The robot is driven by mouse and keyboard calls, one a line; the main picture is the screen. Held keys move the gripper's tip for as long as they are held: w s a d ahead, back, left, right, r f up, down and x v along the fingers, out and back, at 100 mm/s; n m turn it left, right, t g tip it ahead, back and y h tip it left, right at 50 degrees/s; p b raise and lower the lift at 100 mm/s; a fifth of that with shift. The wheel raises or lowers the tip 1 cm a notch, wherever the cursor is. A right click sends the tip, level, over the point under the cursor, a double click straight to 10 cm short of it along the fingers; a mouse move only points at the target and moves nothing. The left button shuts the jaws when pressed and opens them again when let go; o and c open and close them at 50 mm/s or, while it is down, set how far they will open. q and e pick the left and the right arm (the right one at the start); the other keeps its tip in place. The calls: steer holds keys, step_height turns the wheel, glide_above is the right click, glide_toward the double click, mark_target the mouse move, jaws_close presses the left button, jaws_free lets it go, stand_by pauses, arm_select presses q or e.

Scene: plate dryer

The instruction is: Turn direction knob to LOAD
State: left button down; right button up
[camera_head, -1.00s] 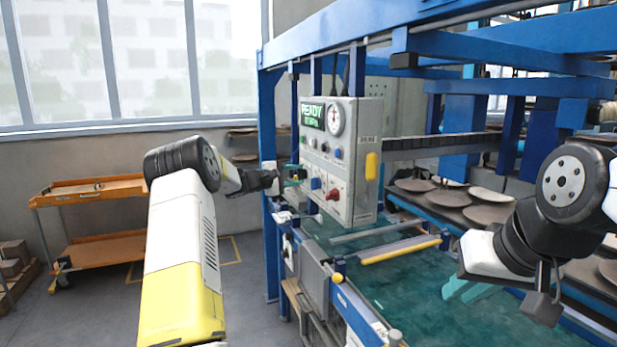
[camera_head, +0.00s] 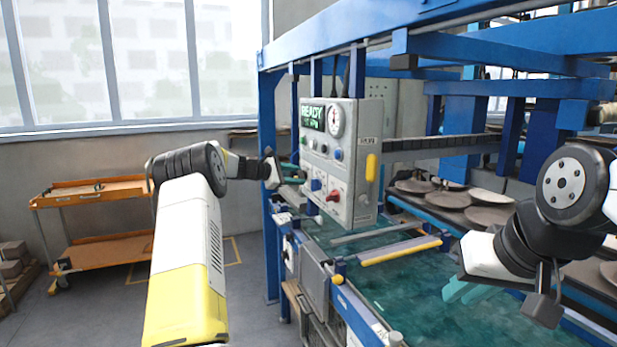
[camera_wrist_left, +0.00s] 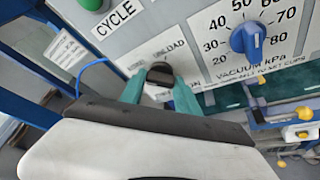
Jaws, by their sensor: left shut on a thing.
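The grey control panel (camera_head: 340,190) hangs on the blue frame in the head view. In the left wrist view, a dark direction knob (camera_wrist_left: 160,74) sits below a label reading UNLOAD; other lettering to its left is partly legible. My left gripper (camera_head: 292,174) is at the panel's left side in the head view. In the left wrist view, its teal fingers (camera_wrist_left: 158,88) are shut on the knob, one on each side. The knob's pointer direction is hard to read. My right gripper (camera_head: 462,292) hangs over the green surface, away from the panel; its finger gap is unclear.
A blue vacuum dial (camera_wrist_left: 250,40) and a green button (camera_wrist_left: 92,3) marked CYCLE lie near the knob. The panel's display (camera_head: 312,116) reads READY. An orange cart (camera_head: 100,190) stands at the left.

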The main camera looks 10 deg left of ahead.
stand_by(0.3)
arm_select(q)
steer(key=c, duration=0.9)
jaws_free()
steer(key=shift+s+a, duration=0.1)
steer(key=v, duration=0.7)
steer(key=shift+s+a+r, duration=0.1)
steer(key=shift+s+a, duration=0.1)
